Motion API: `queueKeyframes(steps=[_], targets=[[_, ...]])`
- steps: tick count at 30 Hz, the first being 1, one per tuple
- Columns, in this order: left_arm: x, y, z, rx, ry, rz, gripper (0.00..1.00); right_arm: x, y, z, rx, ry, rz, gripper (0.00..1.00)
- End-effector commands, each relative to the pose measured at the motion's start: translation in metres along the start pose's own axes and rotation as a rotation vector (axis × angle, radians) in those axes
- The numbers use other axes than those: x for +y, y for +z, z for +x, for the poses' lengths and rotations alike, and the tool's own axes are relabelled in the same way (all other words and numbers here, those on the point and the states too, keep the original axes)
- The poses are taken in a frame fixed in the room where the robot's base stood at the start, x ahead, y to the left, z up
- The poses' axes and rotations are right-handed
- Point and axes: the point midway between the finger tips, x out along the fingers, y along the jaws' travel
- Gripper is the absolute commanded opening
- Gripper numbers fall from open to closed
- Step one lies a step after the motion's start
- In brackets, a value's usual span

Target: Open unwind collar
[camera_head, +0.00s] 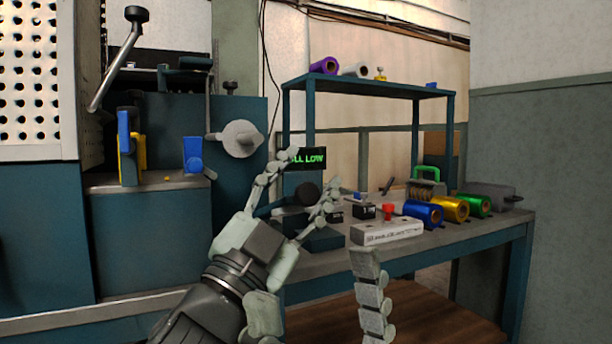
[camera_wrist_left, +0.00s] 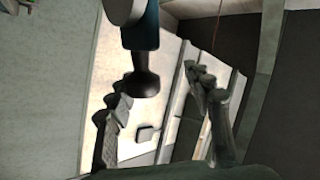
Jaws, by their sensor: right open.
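A black knob (camera_head: 306,194) sits at a teal arm on the bench by the display post. The knob also shows in the left wrist view (camera_wrist_left: 146,83), with a teal body and a pale round end above it. A pale grey disc (camera_head: 240,138) is on the blue machine. I cannot tell which part is the unwind collar. My left gripper (camera_head: 312,172) is open, its fingers apart with the knob showing between them; contact is unclear. In the left wrist view the fingers (camera_wrist_left: 162,80) are spread. My right gripper (camera_head: 368,290) is low in front of the bench, partly out of frame.
A display (camera_head: 306,158) shows green text. A teal shelf (camera_head: 370,88) stands behind. A crank handle (camera_head: 115,70) rises at upper left.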

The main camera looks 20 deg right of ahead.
Motion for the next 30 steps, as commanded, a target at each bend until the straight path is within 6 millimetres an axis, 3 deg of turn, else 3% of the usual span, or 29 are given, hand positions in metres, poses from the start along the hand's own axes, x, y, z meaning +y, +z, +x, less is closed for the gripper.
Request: queueKeyframes(steps=[15, 21, 30], targets=[[-0.002, 0.001, -0.098, -0.002, -0.004, 0.002, 0.49, 0.000, -0.001, 0.001, 0.003, -0.001, -0.001, 0.76], [-0.002, 0.000, -0.114, 0.000, -0.003, 0.002, 0.49, 0.000, -0.001, 0.001, 0.003, -0.001, -0.001, 0.76], [-0.002, 0.000, -0.115, 0.000, -0.003, 0.001, 0.46, 0.000, -0.001, 0.001, 0.003, -0.001, -0.001, 0.76]])
